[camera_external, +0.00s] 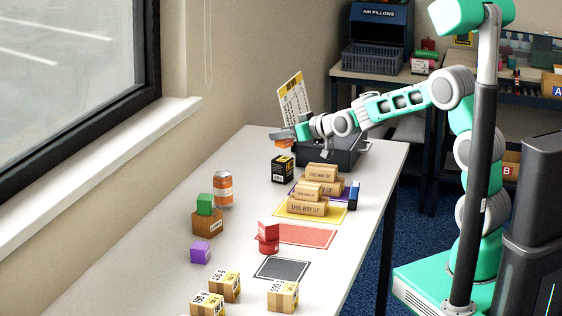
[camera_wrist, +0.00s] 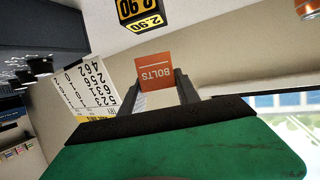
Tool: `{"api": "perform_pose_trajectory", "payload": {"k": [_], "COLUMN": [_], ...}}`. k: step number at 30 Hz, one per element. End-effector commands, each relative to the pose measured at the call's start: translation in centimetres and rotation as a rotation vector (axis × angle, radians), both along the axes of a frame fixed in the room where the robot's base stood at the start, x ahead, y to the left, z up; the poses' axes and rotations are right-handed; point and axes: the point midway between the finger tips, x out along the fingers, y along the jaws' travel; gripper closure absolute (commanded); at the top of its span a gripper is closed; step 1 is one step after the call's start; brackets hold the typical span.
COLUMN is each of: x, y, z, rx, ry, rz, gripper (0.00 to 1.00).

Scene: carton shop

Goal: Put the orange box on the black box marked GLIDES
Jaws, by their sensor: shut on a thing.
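The orange box (camera_wrist: 155,70), lettered BOLTS, is between the fingers of my gripper (camera_wrist: 160,88) in the wrist view. In the external view my gripper (camera_external: 291,136) is shut on this orange box (camera_external: 284,143), held in the air at the far end of the table. A black box (camera_external: 282,168) with yellow-and-white labels stands on the table just below the held box, with a gap between them. It also shows at the top of the wrist view (camera_wrist: 138,12) with yellow 2.90 labels. The word GLIDES cannot be read in either view.
Behind my gripper are a dark tray (camera_external: 345,152) and a white number card (camera_external: 294,101). Cardboard blocks (camera_external: 307,207) stand to the right.

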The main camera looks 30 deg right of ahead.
Motion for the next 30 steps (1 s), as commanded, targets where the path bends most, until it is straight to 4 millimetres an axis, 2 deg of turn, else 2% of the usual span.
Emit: {"api": "perform_pose_trajectory", "payload": {"k": [4,9,19,20,27,30], "x": [1.0,0.8,0.8,0.8,0.8,0.8], "y": [0.3,0.3,0.2,0.2,0.2,0.2], "z": [-1.3,-3.9,-4.4,-4.4,-4.3,-4.3], "rx": [0.000,0.001,0.001,0.000,0.000,0.000], "ry": [0.000,-0.001,-0.003,-0.001,-0.001,-0.001], "rz": [0.000,0.000,-0.001,-0.001,-0.001,-0.001], "gripper": [1.00,1.00,1.00,0.61,0.42,0.40]}}
